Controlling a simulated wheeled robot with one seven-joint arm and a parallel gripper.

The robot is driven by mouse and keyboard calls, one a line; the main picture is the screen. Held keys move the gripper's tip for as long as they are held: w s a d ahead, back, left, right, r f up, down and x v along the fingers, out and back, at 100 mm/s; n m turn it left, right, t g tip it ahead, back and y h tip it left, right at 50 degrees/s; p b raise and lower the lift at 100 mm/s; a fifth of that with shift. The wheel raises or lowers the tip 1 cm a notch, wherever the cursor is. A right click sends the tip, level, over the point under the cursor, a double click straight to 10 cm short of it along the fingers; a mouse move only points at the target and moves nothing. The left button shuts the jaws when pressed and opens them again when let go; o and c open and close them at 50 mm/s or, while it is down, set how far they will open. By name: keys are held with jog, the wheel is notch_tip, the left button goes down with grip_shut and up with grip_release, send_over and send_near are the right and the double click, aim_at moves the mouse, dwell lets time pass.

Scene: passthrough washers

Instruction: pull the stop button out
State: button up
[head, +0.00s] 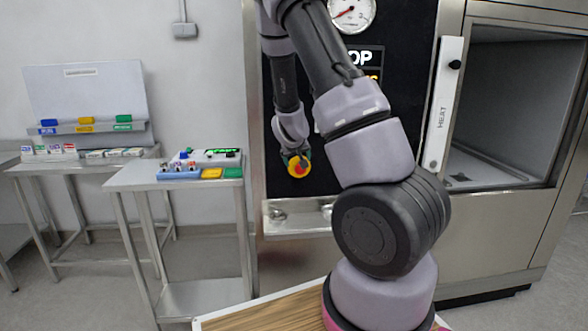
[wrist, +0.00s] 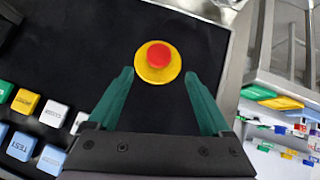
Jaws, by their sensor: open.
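The stop button (wrist: 159,56) is a red knob on a round yellow base on the black panel. In the wrist view it sits upright in the middle, just beyond the fingertips. It also shows in the head view (head: 298,168), partly overlapped by my gripper. My gripper (wrist: 158,76) is open and empty, its two green fingers apart on either side of the line to the button. In the head view my gripper (head: 295,157) is close to the panel at the button. I cannot tell how much gap is left between fingertips and knob.
Labelled keys, including a blue TEST key (wrist: 51,160), are on the panel at the left of the wrist view. A steel side table (head: 172,176) with a small control box stands left of the washer. An open chamber (head: 515,110) is at right.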

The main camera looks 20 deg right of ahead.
jog(key=x, duration=0.8)
jog(key=shift+s+d, duration=0.1)
